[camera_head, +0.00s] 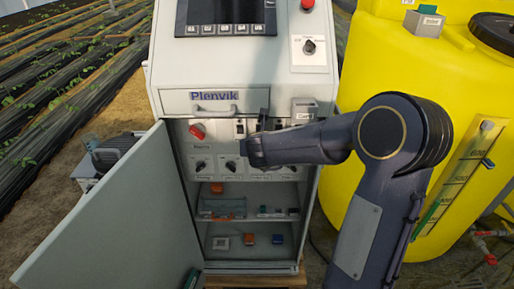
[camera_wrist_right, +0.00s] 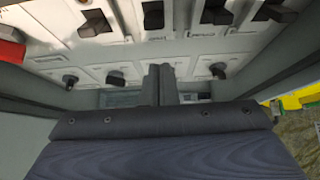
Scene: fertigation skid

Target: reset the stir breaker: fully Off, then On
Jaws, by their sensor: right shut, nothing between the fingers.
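The grey cabinet (camera_head: 230,98) stands open, with a row of dark breaker switches (camera_head: 240,128) on its inner panel. In the right wrist view the breakers line the top, including one at left (camera_wrist_right: 95,22), one near the middle (camera_wrist_right: 153,15) and others to the right (camera_wrist_right: 215,12). Their labels are too small to read, so I cannot tell which is the stir breaker or how it is set. My right gripper (camera_head: 264,118) is in front of the panel. Its fingers (camera_wrist_right: 159,72) are shut and empty, below the middle breakers. My arm hides part of the row. My left gripper is out of view.
A red rotary switch (camera_head: 197,131) sits left of the breakers, and a row of black knobs (camera_head: 231,165) runs below. The open door (camera_head: 115,225) swings out to the left. Shelves (camera_head: 248,217) hold small parts. A yellow tank (camera_head: 345,185) stands at right.

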